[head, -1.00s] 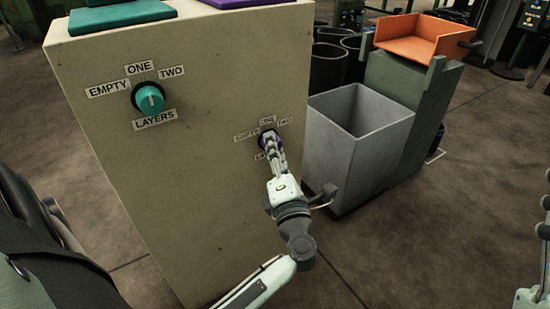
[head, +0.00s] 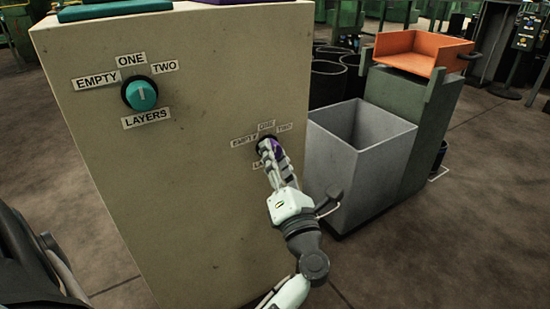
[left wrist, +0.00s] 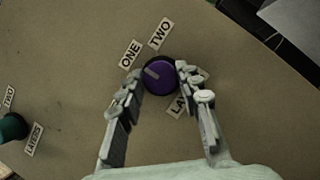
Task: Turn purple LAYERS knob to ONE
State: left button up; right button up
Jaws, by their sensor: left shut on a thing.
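The purple LAYERS knob (left wrist: 160,80) is on the front of the beige cabinet (head: 200,210). In the left wrist view its pale pointer line points up-left, toward the ONE label (left wrist: 130,54). The TWO label (left wrist: 160,33) is clear, the LAYERS label is partly covered, and EMPTY is hidden by a finger. My right gripper is out of view.
A teal LAYERS knob (head: 141,94) with its own labels is up-left on the same cabinet. A grey open bin (head: 365,165) stands close to the right of my left gripper. An orange tray (head: 420,50) sits on a green stand behind it.

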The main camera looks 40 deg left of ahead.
pick_arm(q)
jog(key=o, duration=1.2)
jog(key=shift+c, duration=0.2)
